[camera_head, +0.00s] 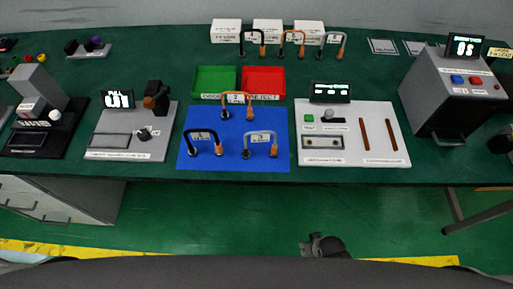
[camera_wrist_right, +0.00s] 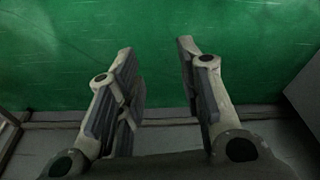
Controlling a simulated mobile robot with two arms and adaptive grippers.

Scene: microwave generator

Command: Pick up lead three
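Three arched leads with small number tags lie on a blue mat (camera_head: 213,120). They are a black lead (camera_head: 190,139), an orange lead (camera_head: 235,94) and a grey lead (camera_head: 273,139). The grey one, at the mat's front right, seems to be tagged 3, but the digit is too small to be sure. Its ends are orange and dark. My right gripper (camera_head: 322,243) is low in front of the table, well apart from the leads. In the right wrist view my right gripper (camera_wrist_right: 156,48) is open and empty, over green floor. My left gripper is not in view.
Green (camera_head: 214,79) and red (camera_head: 263,80) trays stand behind the mat. A white panel (camera_head: 375,120) is to its right, a grey panel (camera_head: 160,146) to its left. More leads stand at the back by white boxes (camera_head: 267,27). A grey box device (camera_head: 450,95) is at the right.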

